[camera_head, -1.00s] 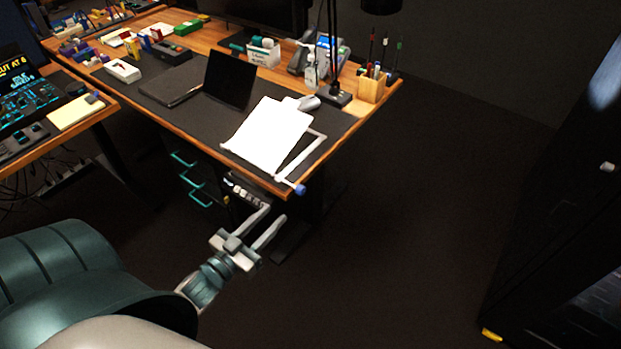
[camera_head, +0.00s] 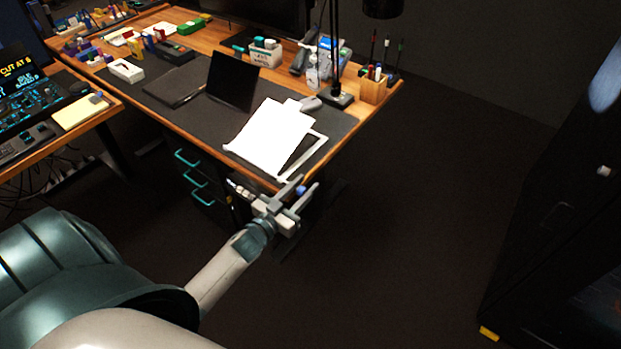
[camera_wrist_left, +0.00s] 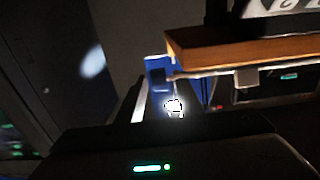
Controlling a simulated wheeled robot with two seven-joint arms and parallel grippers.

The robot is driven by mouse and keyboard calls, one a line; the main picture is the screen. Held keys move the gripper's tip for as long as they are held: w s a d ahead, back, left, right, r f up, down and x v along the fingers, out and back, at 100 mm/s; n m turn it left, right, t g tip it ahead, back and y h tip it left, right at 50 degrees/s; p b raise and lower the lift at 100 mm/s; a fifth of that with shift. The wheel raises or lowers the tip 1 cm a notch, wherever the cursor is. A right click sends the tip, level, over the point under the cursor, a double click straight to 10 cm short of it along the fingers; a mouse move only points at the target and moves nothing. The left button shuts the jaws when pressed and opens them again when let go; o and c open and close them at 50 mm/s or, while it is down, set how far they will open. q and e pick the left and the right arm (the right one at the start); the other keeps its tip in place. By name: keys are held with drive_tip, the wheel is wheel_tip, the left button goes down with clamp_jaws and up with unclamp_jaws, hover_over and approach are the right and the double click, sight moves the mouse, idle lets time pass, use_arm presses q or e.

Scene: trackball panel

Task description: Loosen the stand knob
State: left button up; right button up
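The blue stand knob (camera_head: 301,190) sits at the desk's near right corner, at the lower end of the white-framed stand (camera_head: 308,152) that carries a white sheet (camera_head: 270,135). My left gripper (camera_head: 299,192) is at this corner with its fingers apart, one on each side of the knob in the head view. In the left wrist view a blue part (camera_wrist_left: 158,75), probably the knob, shows beside the wooden edge, ahead of the fingers. I cannot tell whether a finger touches it. My right gripper is not in view.
The wooden desk edge (camera_head: 343,143) is close to my left gripper. A dark laptop-like panel (camera_head: 232,80), a lamp (camera_head: 340,97) and a wooden pen holder (camera_head: 373,90) stand farther back. Teal-handled drawers (camera_head: 195,178) are below the desk.

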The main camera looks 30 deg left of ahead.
use_arm(q)
drive_tip(key=shift+w+d, duration=0.1)
drive_tip(key=shift+w, duration=1.55)
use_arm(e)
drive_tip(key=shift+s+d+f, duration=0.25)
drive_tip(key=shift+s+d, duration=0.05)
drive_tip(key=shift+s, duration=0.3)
use_arm(q)
clamp_jaws()
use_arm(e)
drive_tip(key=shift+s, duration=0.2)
